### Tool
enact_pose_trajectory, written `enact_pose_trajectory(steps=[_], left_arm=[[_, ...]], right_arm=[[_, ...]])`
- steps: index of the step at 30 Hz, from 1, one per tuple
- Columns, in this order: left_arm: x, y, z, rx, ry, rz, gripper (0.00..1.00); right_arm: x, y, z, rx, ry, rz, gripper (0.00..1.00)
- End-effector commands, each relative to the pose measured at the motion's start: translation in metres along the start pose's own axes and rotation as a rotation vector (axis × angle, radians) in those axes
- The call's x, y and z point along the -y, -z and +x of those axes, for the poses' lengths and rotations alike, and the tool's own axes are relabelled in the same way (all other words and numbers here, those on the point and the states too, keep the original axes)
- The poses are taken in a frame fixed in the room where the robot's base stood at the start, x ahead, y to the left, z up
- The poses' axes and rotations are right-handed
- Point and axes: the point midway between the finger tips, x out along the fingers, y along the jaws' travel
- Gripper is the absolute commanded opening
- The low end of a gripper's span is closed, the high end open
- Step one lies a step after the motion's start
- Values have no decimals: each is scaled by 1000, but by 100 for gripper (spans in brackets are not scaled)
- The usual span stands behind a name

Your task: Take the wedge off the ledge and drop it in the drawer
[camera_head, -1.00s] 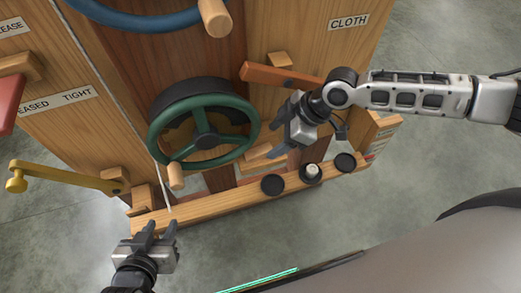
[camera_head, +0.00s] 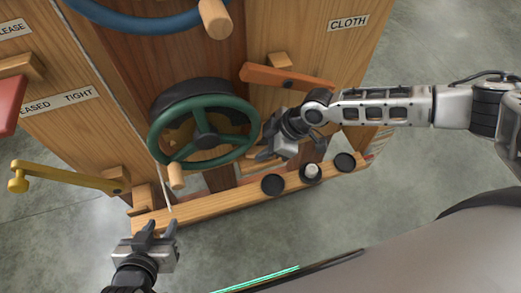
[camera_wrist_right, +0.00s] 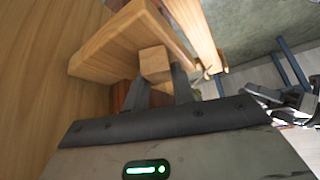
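A small pale wooden block (camera_wrist_right: 155,63), which looks like the wedge, sits at a wooden ledge (camera_wrist_right: 108,48) in the right wrist view. My right gripper (camera_wrist_right: 161,84) has its two dark fingers apart, with the block at and between their tips. I cannot tell whether both fingers touch it. In the head view my right gripper (camera_head: 264,142) is just right of the green handwheel (camera_head: 205,140) and hides the block. My left gripper (camera_head: 157,228) is open and empty in front of the wooden rail's left end. I cannot make out a drawer.
The front rail (camera_head: 225,200) carries several round knobs (camera_head: 272,185) close below my right gripper. An orange-brown lever (camera_head: 285,77) is above it. A yellow crank (camera_head: 65,175) sticks out at left, and a blue wheel (camera_head: 145,20) is at the top.

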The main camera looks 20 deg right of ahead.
Motion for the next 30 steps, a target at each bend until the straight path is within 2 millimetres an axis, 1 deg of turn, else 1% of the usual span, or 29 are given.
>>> enact_pose_trajectory(steps=[11, 14, 17, 20, 23, 26, 30], left_arm=[[1, 2, 1, -5, 1, 1, 36], [1, 1, 2, -4, 1, 0, 36], [0, 0, 2, -3, 1, 0, 36], [0, 0, 1, 0, 0, -1, 36], [0, -1, 0, 3, 0, -1, 36], [0, -2, -1, 4, 0, -2, 36], [-1, -4, 0, 5, -1, -2, 36]], right_arm=[[0, 1, -1, 0, 0, 0, 3], [0, 3, -5, -1, 0, 0, 3], [0, 8, -12, -2, -1, -3, 3], [15, 2, -16, 2, 4, -1, 3], [36, -4, -20, 0, 6, -1, 3], [60, -13, -26, 1, 6, 1, 3], [99, -27, -34, 1, 7, 1, 3]])
